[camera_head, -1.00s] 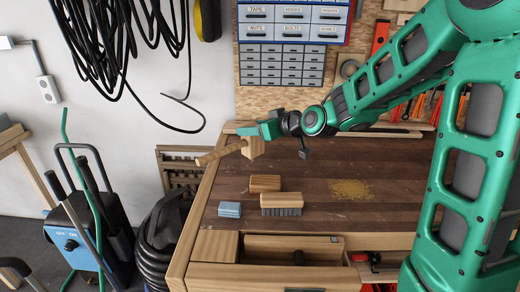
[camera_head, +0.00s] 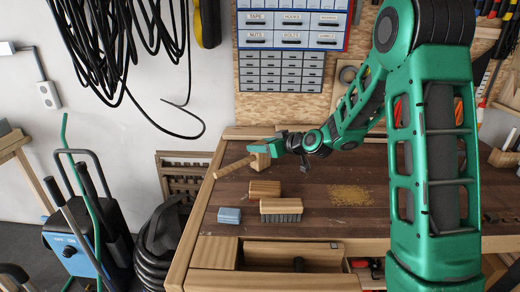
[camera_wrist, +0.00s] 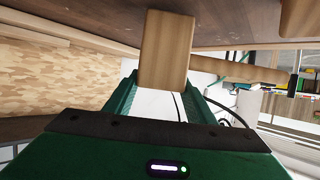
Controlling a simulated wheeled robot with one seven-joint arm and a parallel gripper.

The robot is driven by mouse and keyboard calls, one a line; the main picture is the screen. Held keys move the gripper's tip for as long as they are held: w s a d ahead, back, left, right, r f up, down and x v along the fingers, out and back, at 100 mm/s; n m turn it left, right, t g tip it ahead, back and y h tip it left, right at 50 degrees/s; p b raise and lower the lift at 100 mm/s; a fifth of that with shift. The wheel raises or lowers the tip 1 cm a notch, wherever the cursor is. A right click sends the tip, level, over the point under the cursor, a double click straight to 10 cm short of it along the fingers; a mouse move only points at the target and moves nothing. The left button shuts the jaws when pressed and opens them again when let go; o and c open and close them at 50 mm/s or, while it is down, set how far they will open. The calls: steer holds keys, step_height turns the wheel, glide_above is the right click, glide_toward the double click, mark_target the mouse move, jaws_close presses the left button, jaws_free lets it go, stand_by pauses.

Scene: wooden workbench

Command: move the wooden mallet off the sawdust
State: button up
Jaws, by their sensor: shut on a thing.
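The wooden mallet (camera_head: 259,161) is at the back left of the workbench, its handle (camera_head: 231,168) pointing left toward the bench's left edge. My gripper (camera_head: 268,147) is shut on the mallet's head. In the wrist view the mallet head (camera_wrist: 166,48) sits between my fingers (camera_wrist: 163,95), and the handle reaches right. The mallet is low over the bench top; I cannot tell whether it touches. The sawdust (camera_head: 350,195) is a yellow patch on the right of the bench, well apart from the mallet.
A wooden block (camera_head: 264,189), a brush (camera_head: 281,209) with dark bristles and a blue-grey block (camera_head: 229,215) stand on the bench's left front. An open drawer compartment (camera_head: 290,251) is at the front. The dark bench top between the mallet and the sawdust is clear.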

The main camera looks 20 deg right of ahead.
steer(key=shift+f, duration=0.4)
steer(key=o, duration=1.4)
